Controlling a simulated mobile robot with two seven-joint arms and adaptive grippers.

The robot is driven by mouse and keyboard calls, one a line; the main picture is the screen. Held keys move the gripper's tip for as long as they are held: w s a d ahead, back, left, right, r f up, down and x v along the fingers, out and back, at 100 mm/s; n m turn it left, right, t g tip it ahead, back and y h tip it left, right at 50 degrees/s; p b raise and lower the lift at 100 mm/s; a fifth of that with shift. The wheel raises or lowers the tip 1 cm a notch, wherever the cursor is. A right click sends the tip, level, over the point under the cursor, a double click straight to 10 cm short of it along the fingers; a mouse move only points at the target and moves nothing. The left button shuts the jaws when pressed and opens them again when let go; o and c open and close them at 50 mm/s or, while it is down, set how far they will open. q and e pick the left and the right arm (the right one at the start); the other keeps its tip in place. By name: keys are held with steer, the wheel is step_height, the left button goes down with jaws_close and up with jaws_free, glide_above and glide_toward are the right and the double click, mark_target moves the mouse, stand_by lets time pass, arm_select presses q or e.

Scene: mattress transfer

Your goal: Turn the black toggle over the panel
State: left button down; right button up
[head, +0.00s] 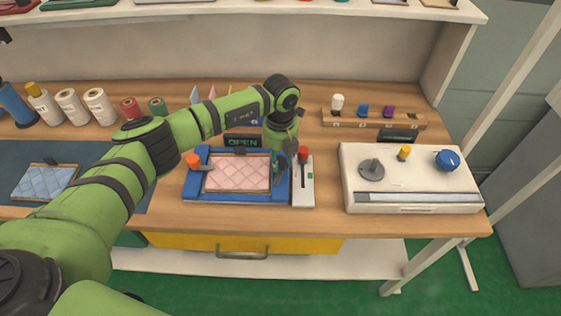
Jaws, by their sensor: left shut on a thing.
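The pink quilted panel (236,173) lies flat in a blue frame (230,197) on the wooden bench. My left gripper (284,163) points down at the frame's right edge, between the panel and a white slider unit. It is shut on a small dark part there, which looks like the black toggle and is mostly hidden by the fingers. An orange-knobbed toggle (194,161) with a grey lever sits at the frame's left side. A black clip (240,151) is at the panel's back edge. My right gripper is out of view.
A white slider unit (303,192) with a red knob stands close to my left gripper's right. Further right is a white control box (412,180) with knobs. A wooden peg rack (372,121) and a sign reading OPEN (243,141) are behind. A blue quilted panel (45,182) lies left.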

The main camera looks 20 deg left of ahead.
mark_target(281, 160)
arm_select(q)
steer(key=m+b, duration=0.9)
steer(key=shift+f, duration=0.2)
steer(key=m+b, duration=0.2)
steer(key=m, duration=0.1)
steer(key=shift+r+m+b, duration=0.1)
steer(key=shift+m+b, duration=0.2)
steer(key=shift+b, duration=0.05)
steer(key=shift+r+m+b, duration=0.1)
steer(key=shift+m+b, duration=0.75)
steer(key=shift+m, duration=0.45)
steer(key=c, duration=0.9)
jaws_free()
step_height(281, 160, up, 12)
